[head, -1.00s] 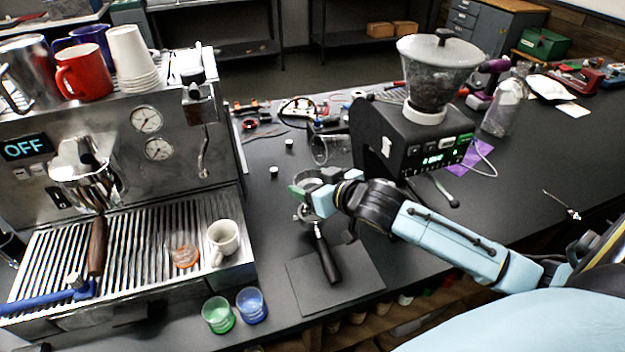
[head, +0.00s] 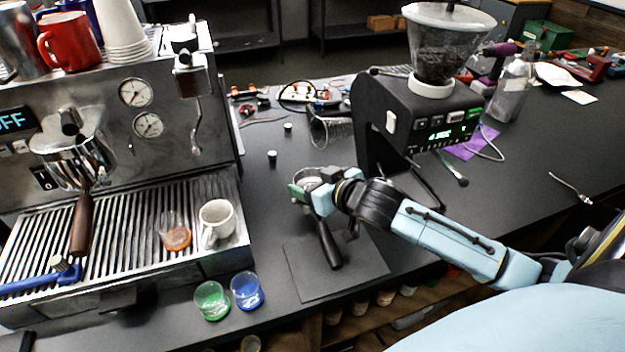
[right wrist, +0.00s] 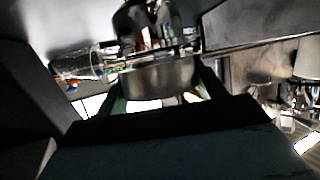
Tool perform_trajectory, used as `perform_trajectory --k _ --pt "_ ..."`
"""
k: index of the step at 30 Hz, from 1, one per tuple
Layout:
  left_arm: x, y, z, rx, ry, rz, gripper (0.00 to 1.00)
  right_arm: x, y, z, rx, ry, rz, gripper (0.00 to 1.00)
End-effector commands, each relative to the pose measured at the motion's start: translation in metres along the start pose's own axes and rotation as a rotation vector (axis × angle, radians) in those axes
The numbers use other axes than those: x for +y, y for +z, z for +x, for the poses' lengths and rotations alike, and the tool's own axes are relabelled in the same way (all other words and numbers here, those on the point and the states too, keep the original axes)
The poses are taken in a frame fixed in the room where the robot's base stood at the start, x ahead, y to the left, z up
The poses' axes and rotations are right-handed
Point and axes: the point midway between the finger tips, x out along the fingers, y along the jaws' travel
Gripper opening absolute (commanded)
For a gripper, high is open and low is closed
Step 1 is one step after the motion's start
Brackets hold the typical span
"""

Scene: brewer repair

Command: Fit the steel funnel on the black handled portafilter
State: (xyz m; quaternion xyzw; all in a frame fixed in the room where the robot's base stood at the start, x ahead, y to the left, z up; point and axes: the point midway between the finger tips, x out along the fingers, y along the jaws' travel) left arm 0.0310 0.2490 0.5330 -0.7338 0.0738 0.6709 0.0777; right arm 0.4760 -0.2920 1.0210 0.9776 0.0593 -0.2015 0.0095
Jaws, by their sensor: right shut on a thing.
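My right gripper (head: 308,186) is shut on the steel funnel (head: 309,175), a shiny ring. In the right wrist view the funnel (right wrist: 160,80) sits between the two green-edged fingers. The black handled portafilter (head: 329,244) lies on the counter, its handle pointing toward me over a dark mat. The gripper and funnel are over its head end and hide most of the basket. I cannot tell whether the funnel touches the rim. My left gripper is not in view.
The espresso machine (head: 150,195) stands at left, with a white cup (head: 217,222) on its tray. The black grinder (head: 395,125) stands close behind my right gripper. Green (head: 211,300) and blue (head: 247,291) small glasses stand left of the dark mat (head: 300,275).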

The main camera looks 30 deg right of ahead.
Motion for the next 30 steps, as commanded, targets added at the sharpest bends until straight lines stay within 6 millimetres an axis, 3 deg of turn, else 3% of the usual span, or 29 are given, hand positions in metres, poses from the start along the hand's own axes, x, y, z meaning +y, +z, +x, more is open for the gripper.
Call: perform_trajectory --k 30 --pt "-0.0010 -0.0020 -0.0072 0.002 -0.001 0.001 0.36 -0.0002 0.0020 -0.0012 0.001 0.000 0.000 0.46"
